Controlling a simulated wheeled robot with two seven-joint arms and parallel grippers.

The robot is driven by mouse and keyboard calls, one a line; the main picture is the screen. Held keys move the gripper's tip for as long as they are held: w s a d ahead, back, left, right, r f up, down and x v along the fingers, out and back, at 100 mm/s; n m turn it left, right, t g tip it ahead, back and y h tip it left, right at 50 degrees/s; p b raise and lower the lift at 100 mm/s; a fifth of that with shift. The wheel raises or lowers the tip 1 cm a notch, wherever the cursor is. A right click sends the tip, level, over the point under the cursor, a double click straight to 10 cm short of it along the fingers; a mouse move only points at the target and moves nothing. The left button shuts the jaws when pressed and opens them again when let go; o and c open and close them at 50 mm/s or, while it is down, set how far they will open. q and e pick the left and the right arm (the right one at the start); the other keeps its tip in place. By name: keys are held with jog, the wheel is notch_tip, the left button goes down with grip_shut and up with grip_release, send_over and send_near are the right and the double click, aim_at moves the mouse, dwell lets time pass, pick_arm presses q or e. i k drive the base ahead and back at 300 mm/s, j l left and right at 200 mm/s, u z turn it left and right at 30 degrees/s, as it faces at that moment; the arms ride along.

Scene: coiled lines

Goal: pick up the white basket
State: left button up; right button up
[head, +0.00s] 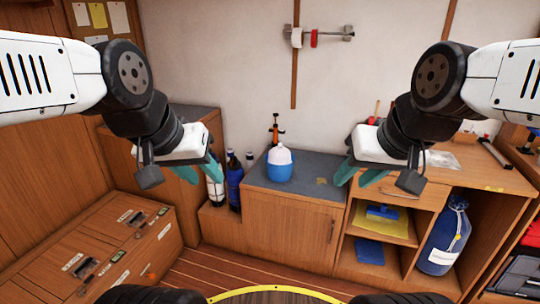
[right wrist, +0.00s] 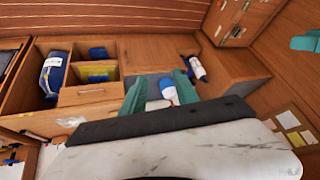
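I cannot make out a white basket in either view. A blue jug with a white top (head: 280,164) stands on the grey-topped low cabinet in the middle of the head view. It also shows in the right wrist view (right wrist: 169,92), beyond and between my fingers. My left gripper (head: 206,180) has teal fingers spread apart, empty, in the air left of the jug. My right gripper (head: 352,182) is also open and empty, in the air right of the jug. Neither gripper touches anything.
A wooden workbench (head: 480,172) with shelves stands at the right, a blue bag (head: 444,236) in its lower bay. Several bottles (head: 234,182) stand left of the cabinet (head: 295,228). A wooden chest (head: 95,245) is at the left. A strip of plank floor (head: 250,272) is free in front.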

aim_at(278, 155)
jog(key=i+l+u, duration=0.15)
jog(key=i, duration=0.3)
jog(key=i+u, duration=0.15)
jog(key=i, duration=0.3)
jog(key=i+l+u, duration=0.15)
jog(key=i, duration=0.3)
jog(key=i+l+u, duration=0.15)
jog(key=i+l, duration=0.2)
jog(key=i, duration=0.1)
